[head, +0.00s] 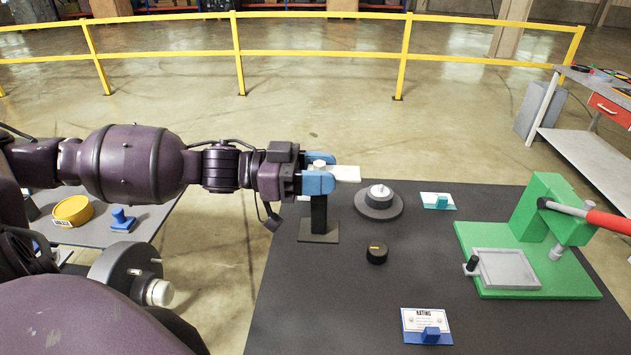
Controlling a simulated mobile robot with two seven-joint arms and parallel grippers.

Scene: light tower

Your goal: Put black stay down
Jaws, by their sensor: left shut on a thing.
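The black stay (319,217) is an upright dark post on a flat square foot, near the left edge of the dark table (320,310). My left gripper (318,182) has blue fingers and is shut on the upper part of the post, which they partly hide. A pale cap shows above the fingers. I cannot tell whether the foot touches the table or hangs just above it. My right gripper is not in view.
A round grey base with a white dome (379,195), a black knob (376,253), a teal-and-white card (437,201), a rating card (427,326) and a green press (535,245) stand to the right. A white plate (347,173) lies behind the fingers. The front left tabletop is clear.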

